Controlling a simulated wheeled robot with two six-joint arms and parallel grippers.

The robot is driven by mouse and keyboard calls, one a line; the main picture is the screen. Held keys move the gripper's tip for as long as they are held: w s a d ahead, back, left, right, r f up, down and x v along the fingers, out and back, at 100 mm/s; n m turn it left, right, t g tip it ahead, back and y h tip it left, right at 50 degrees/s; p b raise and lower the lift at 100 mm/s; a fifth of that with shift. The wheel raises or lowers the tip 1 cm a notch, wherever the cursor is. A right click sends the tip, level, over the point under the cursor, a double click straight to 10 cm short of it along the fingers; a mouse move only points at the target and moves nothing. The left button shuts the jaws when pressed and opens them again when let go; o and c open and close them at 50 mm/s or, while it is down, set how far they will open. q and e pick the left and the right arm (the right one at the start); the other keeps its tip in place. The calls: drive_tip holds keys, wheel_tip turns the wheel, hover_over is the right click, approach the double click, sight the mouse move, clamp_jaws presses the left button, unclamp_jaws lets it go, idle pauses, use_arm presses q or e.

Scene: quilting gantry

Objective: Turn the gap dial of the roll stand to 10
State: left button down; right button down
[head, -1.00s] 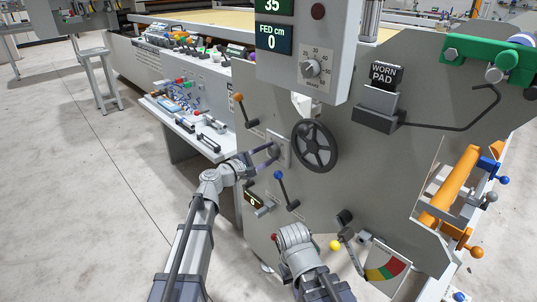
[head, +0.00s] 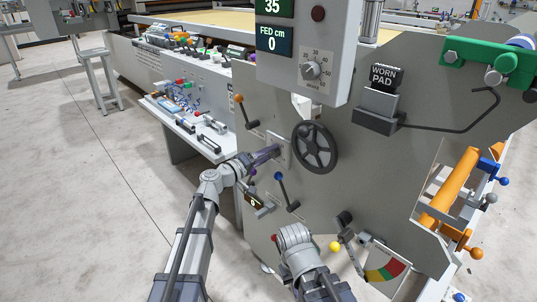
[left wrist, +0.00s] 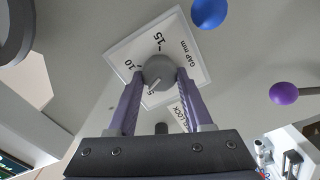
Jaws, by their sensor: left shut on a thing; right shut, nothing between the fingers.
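The gap dial (left wrist: 159,72) is a round grey knob on a white plate (left wrist: 185,52) marked GAP mm, with 5, 10 and 15. Its pale pointer is at about the 5. In the head view the dial's plate (head: 285,149) is on the grey side panel, left of a black handwheel; the knob is mostly hidden by the fingers. My left gripper (head: 276,152) is shut on the knob, its purple fingers on either side in the left wrist view (left wrist: 158,88). My right gripper (head: 294,236) is low in front of the panel, its fingers hidden; it holds nothing I can see.
The black handwheel (head: 315,147) is close right of the dial. An orange-tipped lever (head: 245,112) is at the upper left and a blue-tipped lever (head: 285,190) just below. A plate partly reading LOCK (left wrist: 181,118) is beside the dial. A control box (head: 303,50) overhangs above.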

use_arm(q)
drive_tip(key=m, duration=1.1)
drive_tip(key=shift+s+d+m, duration=0.15)
drive_tip(key=shift+s+m, duration=0.1)
drive_tip(key=shift+m, duration=0.35)
drive_tip(key=shift+c, duration=1.5)
unclamp_jaws()
drive_tip(key=shift+r, duration=0.1)
drive_tip(key=v, duration=0.7)
drive_tip(key=shift+s+a, duration=0.25)
drive_tip(key=shift+a, duration=0.1)
